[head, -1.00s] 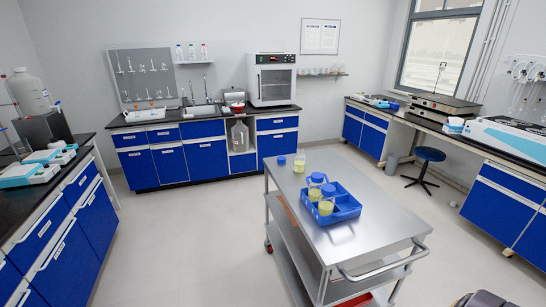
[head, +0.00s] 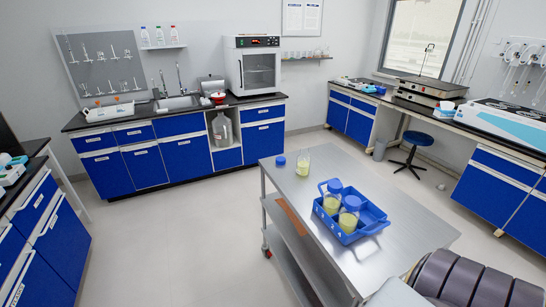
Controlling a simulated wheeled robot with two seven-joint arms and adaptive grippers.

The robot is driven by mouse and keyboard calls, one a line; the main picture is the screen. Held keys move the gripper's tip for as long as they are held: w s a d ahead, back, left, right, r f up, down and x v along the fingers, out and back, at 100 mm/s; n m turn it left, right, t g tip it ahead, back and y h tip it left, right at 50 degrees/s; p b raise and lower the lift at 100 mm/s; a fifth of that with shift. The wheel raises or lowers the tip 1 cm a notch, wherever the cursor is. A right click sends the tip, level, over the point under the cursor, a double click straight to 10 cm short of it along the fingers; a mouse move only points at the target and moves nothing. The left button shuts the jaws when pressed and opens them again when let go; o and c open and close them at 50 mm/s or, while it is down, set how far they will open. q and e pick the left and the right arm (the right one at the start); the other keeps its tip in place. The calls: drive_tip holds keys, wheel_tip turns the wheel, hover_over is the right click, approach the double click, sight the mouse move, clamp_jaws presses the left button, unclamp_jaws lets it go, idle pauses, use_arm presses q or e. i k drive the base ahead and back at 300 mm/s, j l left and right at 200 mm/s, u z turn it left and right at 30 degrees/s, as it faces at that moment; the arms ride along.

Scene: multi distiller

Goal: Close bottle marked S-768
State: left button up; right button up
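A steel cart (head: 290,190) stands right of centre. A clear bottle with pale yellow liquid (head: 303,164) stands uncapped on its far end. A loose blue cap (head: 280,160) lies on the cart just left of it. A blue tray (head: 375,213) nearer me holds two blue-capped bottles, a rear one (head: 333,202) and a front one (head: 348,220). No S-768 label is readable on any bottle. Neither of my grippers is in view; part of my own arm shows at the lower right.
Blue counters with a sink and an oven (head: 253,62) line the back wall. A side bench with a blue stool (head: 418,138) stands at the right, and another counter (head: 45,215) at the left. The floor left of the cart is clear.

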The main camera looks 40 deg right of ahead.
sight(303, 162)
drive_tip(key=i, duration=3.45)
drive_tip(key=z, duration=2.2)
